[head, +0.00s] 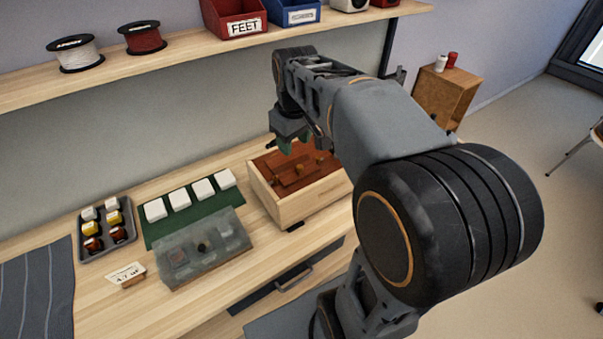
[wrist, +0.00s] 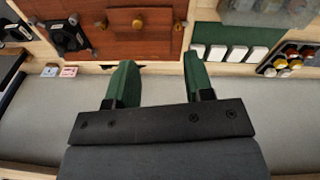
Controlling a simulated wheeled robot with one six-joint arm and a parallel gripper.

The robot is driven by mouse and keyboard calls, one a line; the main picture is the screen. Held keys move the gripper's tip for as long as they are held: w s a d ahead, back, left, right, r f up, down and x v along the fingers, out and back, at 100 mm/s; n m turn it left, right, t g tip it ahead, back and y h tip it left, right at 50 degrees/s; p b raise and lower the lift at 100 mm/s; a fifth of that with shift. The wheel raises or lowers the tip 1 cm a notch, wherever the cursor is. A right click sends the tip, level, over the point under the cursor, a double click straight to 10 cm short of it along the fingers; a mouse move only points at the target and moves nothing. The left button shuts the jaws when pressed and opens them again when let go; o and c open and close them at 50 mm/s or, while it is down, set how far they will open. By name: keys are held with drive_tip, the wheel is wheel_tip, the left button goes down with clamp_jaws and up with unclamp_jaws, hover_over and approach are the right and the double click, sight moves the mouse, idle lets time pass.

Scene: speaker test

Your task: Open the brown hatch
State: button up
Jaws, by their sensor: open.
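The brown hatch (head: 276,163) is a reddish-brown panel on top of a pale wooden box (head: 305,208) on the bench. A raised brown bar with small knobs lies across it. In the wrist view the hatch (wrist: 130,50) fills the upper left, with an orange-brown knob (wrist: 138,21) near its middle; the panel looks closed. My gripper (head: 287,146) hangs over the box's back edge, partly hidden by my arm. In the wrist view my gripper (wrist: 158,75) has its two green fingers wide apart with nothing between them. The fingertips appear short of the knob, not touching it.
Left of the box are a green mat (head: 160,236) with white blocks, a translucent grey case (head: 190,268) and a dark tray (head: 88,252) of small jars. A shelf (head: 180,58) with spools and bins runs above. A black bracket-like part (wrist: 70,37) sits beside the bar.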

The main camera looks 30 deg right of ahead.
drive_tip(key=n+g+b, duration=0.1)
hover_over(300, 167)
drive_tip(key=f, duration=0.2)
drive_tip(key=shift+n+g, duration=0.3)
wheel_tip(300, 167, down, 14)
drive_tip(key=shift+r+b, duration=0.25)
drive_tip(key=shift+b, duration=0.05)
drive_tip(key=shift+c, duration=0.2)
clamp_jaws()
